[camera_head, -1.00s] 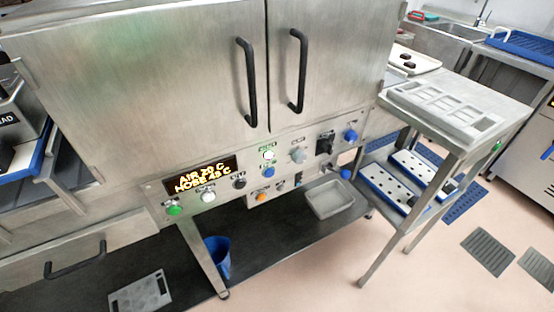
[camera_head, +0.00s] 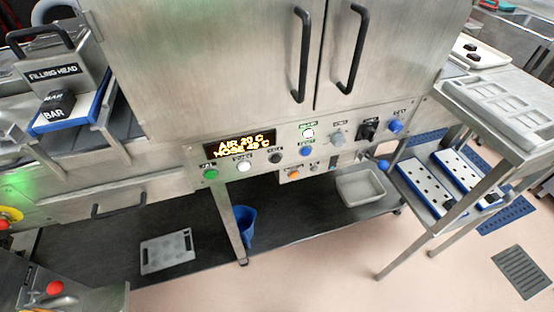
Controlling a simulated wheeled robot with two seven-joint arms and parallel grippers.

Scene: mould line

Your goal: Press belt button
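A control panel (camera_head: 355,149) runs along the front of the steel cabinet, below its doors. At its left is a lit display (camera_head: 240,145) reading AIR 20 C and HOSE 43 C or similar. Below it are a green button (camera_head: 211,174) and a white button (camera_head: 245,166). Further right are a black knob (camera_head: 275,158), a blue button (camera_head: 305,152), a grey knob (camera_head: 337,138), a black switch (camera_head: 368,130) and another blue button (camera_head: 395,126). An orange button (camera_head: 294,175) sits lower. The small labels are too blurred to tell which is the belt button. Neither gripper is in view.
A steel table (camera_head: 470,108) with a mould stands at right. Pink floor is open in front.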

